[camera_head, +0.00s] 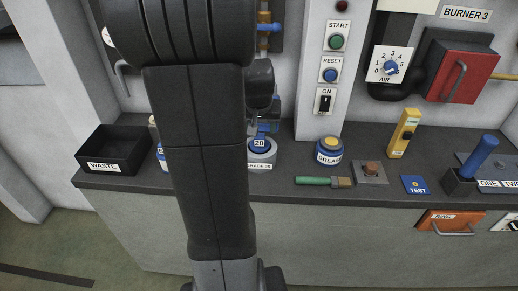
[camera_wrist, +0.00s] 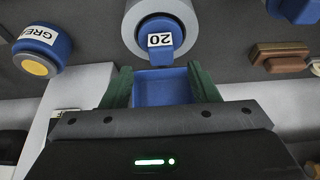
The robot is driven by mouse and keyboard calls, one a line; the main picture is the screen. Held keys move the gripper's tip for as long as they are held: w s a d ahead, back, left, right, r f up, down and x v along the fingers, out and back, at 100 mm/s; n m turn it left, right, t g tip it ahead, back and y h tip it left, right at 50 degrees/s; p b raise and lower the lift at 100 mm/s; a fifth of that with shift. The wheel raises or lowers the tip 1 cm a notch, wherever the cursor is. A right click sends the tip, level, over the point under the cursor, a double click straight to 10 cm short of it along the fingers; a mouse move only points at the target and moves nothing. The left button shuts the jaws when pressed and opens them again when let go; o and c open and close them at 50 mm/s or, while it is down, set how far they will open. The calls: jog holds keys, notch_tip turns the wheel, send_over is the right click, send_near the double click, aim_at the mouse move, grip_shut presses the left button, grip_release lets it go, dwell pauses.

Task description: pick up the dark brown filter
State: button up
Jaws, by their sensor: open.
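In the wrist view a low brown block (camera_wrist: 282,56) lies on the dark counter at the right; it may be the dark brown filter, but its shade is hard to judge. In the head view my arm seems to hide that spot. My gripper (camera_wrist: 160,82) is open, its two green fingers apart, off to the left of the brown block. A blue surface shows between the fingers; I cannot tell what it belongs to. The round grey holder with a blue part marked 20 (camera_wrist: 160,32) is just beyond the fingertips.
A blue GREASE tin (camera_head: 328,150), a green-handled brush (camera_head: 322,181), a grey plate with a brown knob (camera_head: 371,172) and a yellow device (camera_head: 404,132) stand to the right. A black WASTE bin (camera_head: 112,150) is at the left. The wall panel rises behind.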

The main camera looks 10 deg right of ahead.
aim_at(259, 136)
jog(key=shift+p+x, duration=0.35)
jog(key=shift+x, duration=2.65)
jog(key=shift+a, duration=0.1)
grip_shut()
